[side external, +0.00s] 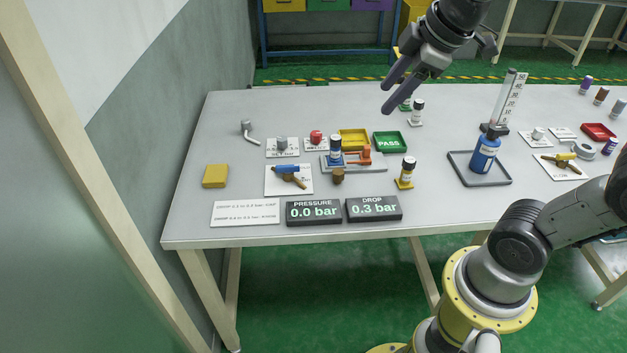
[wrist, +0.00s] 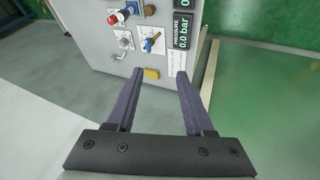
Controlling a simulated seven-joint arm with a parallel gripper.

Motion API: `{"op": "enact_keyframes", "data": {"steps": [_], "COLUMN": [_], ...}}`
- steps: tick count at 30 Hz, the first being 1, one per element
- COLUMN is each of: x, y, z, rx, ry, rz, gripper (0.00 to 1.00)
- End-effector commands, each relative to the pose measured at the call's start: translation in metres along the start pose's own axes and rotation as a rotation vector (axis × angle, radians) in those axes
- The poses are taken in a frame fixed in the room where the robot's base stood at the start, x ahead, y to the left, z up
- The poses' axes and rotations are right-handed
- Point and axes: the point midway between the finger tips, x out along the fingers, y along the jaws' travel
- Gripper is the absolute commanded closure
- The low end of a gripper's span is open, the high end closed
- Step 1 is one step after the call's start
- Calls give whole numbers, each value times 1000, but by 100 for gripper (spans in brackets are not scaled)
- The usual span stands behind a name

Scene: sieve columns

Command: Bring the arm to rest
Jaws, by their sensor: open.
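My gripper (side external: 389,97) is raised above the back of the white table (side external: 235,120) in the side external view. Its two dark fingers are apart with nothing between them. In the wrist view my gripper (wrist: 155,75) also shows open, its fingers pointing towards the table's end and a yellow block (wrist: 151,74). No object is in contact with the fingers in either view.
A green PASS tray (side external: 390,143) lies mid-table. The left table end is mostly clear.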

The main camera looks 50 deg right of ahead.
Motion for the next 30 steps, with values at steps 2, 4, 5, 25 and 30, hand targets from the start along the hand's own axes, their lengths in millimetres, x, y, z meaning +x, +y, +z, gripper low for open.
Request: {"op": "enact_keyframes", "data": {"steps": [2,4,5,25,30], "x": [-14,-18,-20,0,0], "y": [-27,-47,-56,-102,-102], "z": [15,30,37,86,86], "rx": [76,158,196,696,694], "ry": [34,52,59,-3,-2], "rz": [7,4,1,-46,-46], "gripper": [48,48,48,48,48]}}
